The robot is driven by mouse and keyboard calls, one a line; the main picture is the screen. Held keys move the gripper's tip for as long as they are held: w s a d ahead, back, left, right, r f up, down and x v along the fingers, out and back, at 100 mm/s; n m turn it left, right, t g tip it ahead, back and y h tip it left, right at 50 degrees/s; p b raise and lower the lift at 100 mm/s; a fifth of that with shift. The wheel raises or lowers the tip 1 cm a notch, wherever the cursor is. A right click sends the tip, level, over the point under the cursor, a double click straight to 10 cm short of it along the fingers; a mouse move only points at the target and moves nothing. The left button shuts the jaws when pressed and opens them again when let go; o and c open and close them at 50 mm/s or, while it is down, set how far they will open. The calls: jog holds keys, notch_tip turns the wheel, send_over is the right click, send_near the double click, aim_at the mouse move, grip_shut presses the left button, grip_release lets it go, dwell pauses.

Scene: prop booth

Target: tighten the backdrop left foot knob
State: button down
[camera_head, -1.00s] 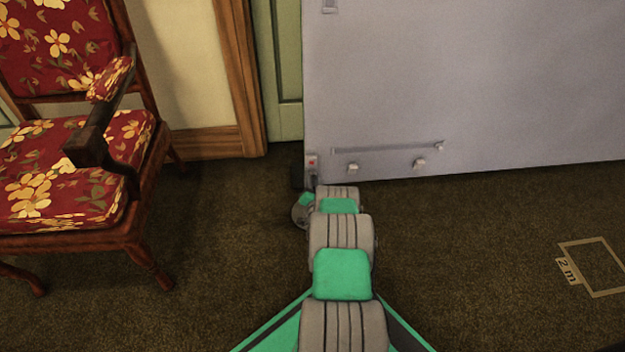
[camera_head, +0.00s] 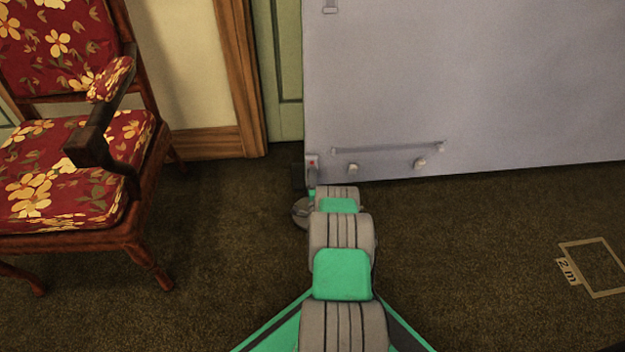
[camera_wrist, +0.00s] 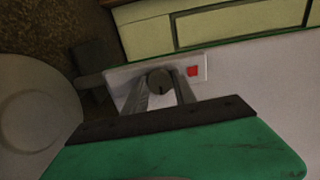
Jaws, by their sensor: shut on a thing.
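The grey backdrop panel (camera_head: 460,80) stands upright across the right of the head view. At its lower left corner is a pale plate (camera_wrist: 198,70) with a small red square, also in the head view (camera_head: 312,163). A dark round knob (camera_wrist: 159,82) sits on this plate in the wrist view. My gripper (camera_wrist: 160,92) is at the plate with its two fingers on either side of the knob, shut on it. In the head view my arm hides the fingers and the knob.
A red floral armchair (camera_head: 75,190) stands at the left. A grey round disc (camera_wrist: 38,108) lies beside the plate in the wrist view. A green door (camera_head: 286,75) is behind the panel's left edge. Dark carpet (camera_head: 480,260) is clear at the right, with a marked square (camera_head: 592,268).

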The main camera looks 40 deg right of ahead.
jog(key=shift+m, duration=1.6)
jog(key=c, duration=1)
grip_release()
